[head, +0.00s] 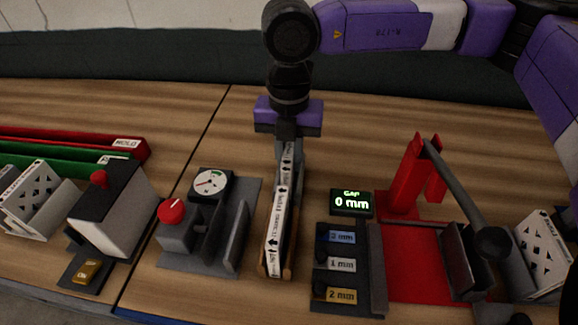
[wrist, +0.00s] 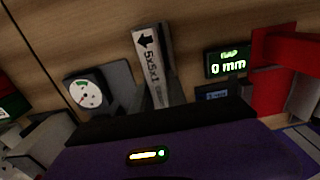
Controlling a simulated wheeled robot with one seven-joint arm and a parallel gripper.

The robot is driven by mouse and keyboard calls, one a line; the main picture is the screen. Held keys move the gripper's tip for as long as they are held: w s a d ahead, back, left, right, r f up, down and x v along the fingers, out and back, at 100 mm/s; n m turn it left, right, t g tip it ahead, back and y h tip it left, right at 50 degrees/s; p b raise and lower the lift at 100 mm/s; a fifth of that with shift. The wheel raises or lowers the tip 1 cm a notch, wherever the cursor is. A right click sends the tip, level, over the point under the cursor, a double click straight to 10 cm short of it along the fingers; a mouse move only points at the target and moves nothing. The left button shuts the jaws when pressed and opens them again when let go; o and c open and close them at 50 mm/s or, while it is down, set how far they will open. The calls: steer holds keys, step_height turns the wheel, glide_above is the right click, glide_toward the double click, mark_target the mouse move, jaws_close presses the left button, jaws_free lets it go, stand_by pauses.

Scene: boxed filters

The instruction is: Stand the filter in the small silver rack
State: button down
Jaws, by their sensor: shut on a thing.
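The filter (head: 276,225) is a slim panel seen edge-on, with a white label strip bearing black arrows and print. Brown strips show along its lower sides. In the wrist view its labelled edge (wrist: 153,65) reads "5x5x1". My gripper (head: 287,137) is shut on the far end of the filter, in the middle of the table. The fingertips are hard to see. Whether the filter touches the table is unclear.
Left of the filter is a grey fixture (head: 240,235) with a red knob and a dial (head: 211,182). Right are a "GAP 0 mm" display (head: 351,202), a block tray (head: 378,270) and a red lever press (head: 408,180). A grey box with a red button (head: 112,210) stands left.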

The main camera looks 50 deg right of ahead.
steer(key=shift+f, duration=0.55)
steer(key=shift+f, duration=0.2)
steer(key=c, duration=1.3)
jaws_free()
steer(key=shift+r, duration=0.1)
steer(key=shift+c, duration=0.2)
step_height(320, 180, up, 12)
steer(key=shift+r, duration=0.15)
